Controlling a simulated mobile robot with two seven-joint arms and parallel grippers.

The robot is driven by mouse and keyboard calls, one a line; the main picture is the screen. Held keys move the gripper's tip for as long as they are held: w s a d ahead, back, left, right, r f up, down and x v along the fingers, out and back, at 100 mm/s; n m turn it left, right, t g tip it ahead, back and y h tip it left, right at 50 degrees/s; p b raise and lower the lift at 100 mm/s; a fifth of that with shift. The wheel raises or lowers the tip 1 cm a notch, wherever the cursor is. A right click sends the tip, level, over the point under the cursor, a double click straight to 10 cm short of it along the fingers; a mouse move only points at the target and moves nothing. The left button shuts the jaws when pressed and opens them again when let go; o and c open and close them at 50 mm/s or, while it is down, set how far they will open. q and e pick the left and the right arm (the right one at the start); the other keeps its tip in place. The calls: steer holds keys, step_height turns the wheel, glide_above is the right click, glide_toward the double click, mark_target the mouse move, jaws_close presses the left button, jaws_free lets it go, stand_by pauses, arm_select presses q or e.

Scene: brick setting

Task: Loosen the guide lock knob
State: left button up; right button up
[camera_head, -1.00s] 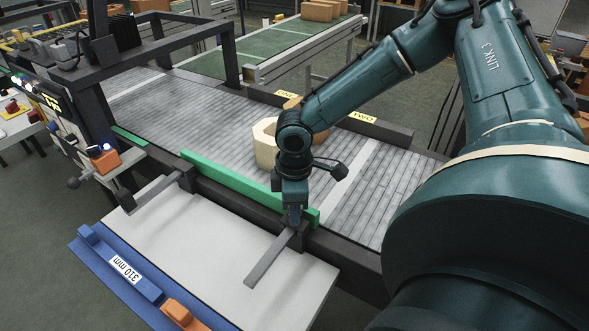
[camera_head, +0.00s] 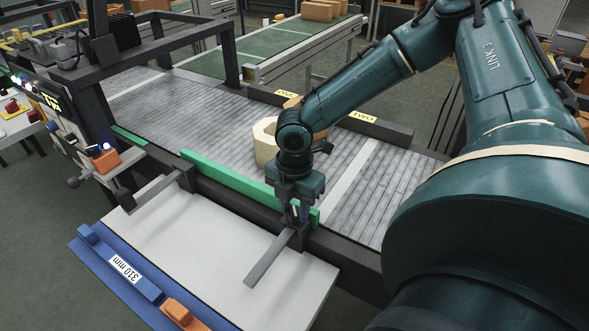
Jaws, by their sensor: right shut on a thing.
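My right gripper (camera_head: 297,214) comes down from above, over the near edge of the roller conveyor. It is shut on the guide lock knob, which is mostly hidden between the fingers. The knob sits where a flat grey guide bar (camera_head: 268,260) meets the dark frame, close to the right end of the green guide rail (camera_head: 232,182). A second grey guide bar (camera_head: 155,193) reaches the rail's left end, with its bracket clear of the gripper. My left gripper is not in view.
A white board (camera_head: 200,245) lies in front, with a blue strip (camera_head: 125,268) labelled "310 mm" and an orange block (camera_head: 184,312). A dark gantry frame (camera_head: 228,58) stands at the back left.

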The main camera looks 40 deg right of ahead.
mark_target(295, 212)
steer(key=n, duration=0.4)
steer(key=shift+n, duration=0.3)
steer(key=shift+n+p, duration=0.45)
steer(key=shift+n, duration=1.45)
steer(key=o, duration=1)
steer(key=shift+c, duration=0.2)
step_height(295, 212, up, 13)
